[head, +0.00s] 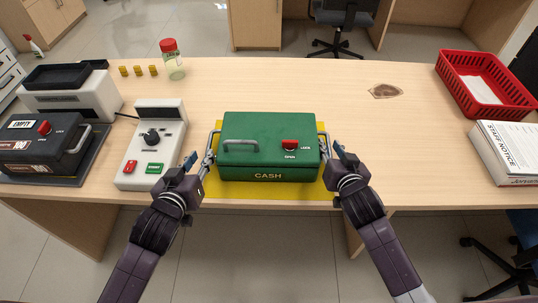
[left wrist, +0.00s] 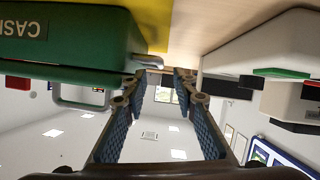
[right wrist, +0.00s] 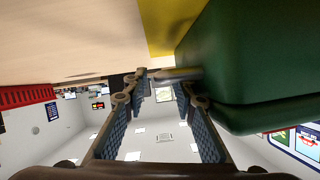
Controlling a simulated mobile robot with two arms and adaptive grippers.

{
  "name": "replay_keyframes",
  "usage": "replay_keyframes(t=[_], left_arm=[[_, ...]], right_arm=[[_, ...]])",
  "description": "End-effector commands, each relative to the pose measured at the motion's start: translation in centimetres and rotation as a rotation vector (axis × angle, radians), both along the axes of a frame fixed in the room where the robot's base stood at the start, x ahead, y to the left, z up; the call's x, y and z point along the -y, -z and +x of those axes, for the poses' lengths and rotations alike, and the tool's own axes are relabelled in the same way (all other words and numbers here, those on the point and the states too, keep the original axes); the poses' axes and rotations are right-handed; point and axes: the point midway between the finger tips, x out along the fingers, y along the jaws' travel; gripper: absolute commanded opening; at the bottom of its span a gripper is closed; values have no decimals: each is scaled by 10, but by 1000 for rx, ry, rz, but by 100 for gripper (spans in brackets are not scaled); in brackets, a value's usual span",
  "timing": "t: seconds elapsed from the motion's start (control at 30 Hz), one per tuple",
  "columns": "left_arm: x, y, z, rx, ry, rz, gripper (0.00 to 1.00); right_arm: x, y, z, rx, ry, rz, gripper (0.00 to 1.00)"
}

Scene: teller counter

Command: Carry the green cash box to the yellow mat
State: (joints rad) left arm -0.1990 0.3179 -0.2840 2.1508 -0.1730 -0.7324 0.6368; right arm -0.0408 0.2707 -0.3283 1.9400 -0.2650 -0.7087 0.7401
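The green cash box (head: 268,150), with a red latch on its lid, is upright over the yellow mat (head: 226,190) and appears to rest on it. Mat shows along its front, left and right sides. My left gripper (head: 205,162) is at the box's left side handle; the handle's end (left wrist: 148,61) is near its spread fingertips. My right gripper (head: 331,158) is at the right side handle (right wrist: 178,74), which lies by its parted fingertips. Both grippers look open, with a clear gap between the fingers. The mat's middle is hidden by the box.
A white device (head: 155,145) with a knob stands left of the box. A black box (head: 42,140) and a white machine (head: 70,92) stand further left. A jar (head: 173,62) is behind. A red basket (head: 484,85) and papers (head: 508,150) are at right.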

Motion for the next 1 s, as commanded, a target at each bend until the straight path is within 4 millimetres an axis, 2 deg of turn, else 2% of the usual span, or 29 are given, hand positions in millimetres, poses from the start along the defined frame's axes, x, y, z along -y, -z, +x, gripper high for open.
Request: replay_keyframes(t=[0.3,0.5,0.7,1.0], left_arm=[[0,0,0,0,0,0,26],[0,0,0,0,0,0,26],[0,0,0,0,0,0,26],[0,0,0,0,0,0,26]], right_arm=[[4,-22,-58,-2,1,2,26],[5,-33,-83,-1,1,0,26],[6,-37,-92,0,2,-1,26],[6,-38,-92,0,1,0,26]])
